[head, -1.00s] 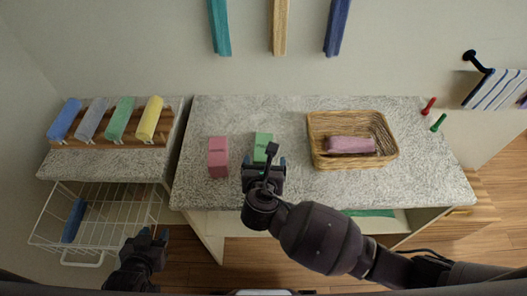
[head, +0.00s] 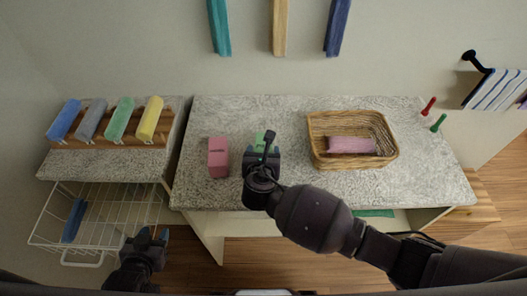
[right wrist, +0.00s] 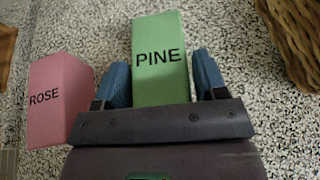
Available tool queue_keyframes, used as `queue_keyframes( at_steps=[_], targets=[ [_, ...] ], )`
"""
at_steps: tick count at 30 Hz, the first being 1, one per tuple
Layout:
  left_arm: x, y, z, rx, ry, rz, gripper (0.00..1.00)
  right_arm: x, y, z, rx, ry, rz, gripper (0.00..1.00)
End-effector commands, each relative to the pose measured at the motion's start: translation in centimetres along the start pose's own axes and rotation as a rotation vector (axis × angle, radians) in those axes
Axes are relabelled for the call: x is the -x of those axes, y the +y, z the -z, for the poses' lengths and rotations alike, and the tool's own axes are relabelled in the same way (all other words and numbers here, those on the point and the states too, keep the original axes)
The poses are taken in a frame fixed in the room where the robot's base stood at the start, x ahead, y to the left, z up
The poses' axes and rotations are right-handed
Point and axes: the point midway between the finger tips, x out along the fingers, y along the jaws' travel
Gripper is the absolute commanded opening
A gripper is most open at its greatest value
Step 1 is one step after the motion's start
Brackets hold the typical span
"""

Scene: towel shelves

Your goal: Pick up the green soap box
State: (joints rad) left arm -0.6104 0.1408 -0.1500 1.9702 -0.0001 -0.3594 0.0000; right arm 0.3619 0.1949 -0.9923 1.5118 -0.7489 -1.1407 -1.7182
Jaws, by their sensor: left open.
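The green soap box (head: 259,137), labelled PINE, stands on the speckled counter (head: 220,120). In the head view my right gripper covers most of it. In the right wrist view the green box (right wrist: 160,75) lies between the two blue fingertips of my right gripper (right wrist: 160,82). The fingers are spread, one on each side, with a narrow gap at the right; contact on the left is unclear. My right gripper (head: 262,158) is over the counter. My left gripper (head: 151,236) is open and empty, low at the left, far from the box.
A pink soap box (head: 218,157), labelled ROSE (right wrist: 60,98), stands close to the left of the green one. A wicker basket (head: 318,160) holding a pink towel (head: 351,145) is to the right. Rolled towels (head: 119,118) and a wire basket (head: 97,255) are at the left.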

Motion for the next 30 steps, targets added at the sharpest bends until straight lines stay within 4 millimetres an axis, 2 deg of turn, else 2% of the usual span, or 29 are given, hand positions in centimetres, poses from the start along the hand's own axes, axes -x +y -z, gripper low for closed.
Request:
queue_keyframes(
  at_steps=[1,6,7,17,23,30],
  targets=[
    [0.0,0.0,0.0,0.0,0.0,0.0,0.43,0.0,0.0,0.0,0.0,0.0,0.0,0.58],
    [0.0,0.0,0.0,0.0,0.0,0.0,0.43,0.0,0.0,0.0,0.0,0.0,0.0,0.32],
    [0.0,0.0,0.0,0.0,0.0,0.0,0.43,0.0,0.0,0.0,0.0,-0.001,0.0,0.29],
    [0.1,0.0,0.1,-0.001,-0.001,0.0,0.43,0.3,0.1,-0.7,-0.002,-0.002,-0.002,0.29],
    [0.3,-0.1,0.3,-0.001,-0.002,0.0,0.43,1.4,0.1,-3.6,-0.004,-0.004,-0.003,0.29],
    [0.5,-0.1,0.2,0.0,-0.01,0.0,0.43,3.8,0.0,-9.3,-0.004,-0.005,-0.003,0.29]
  ],
)
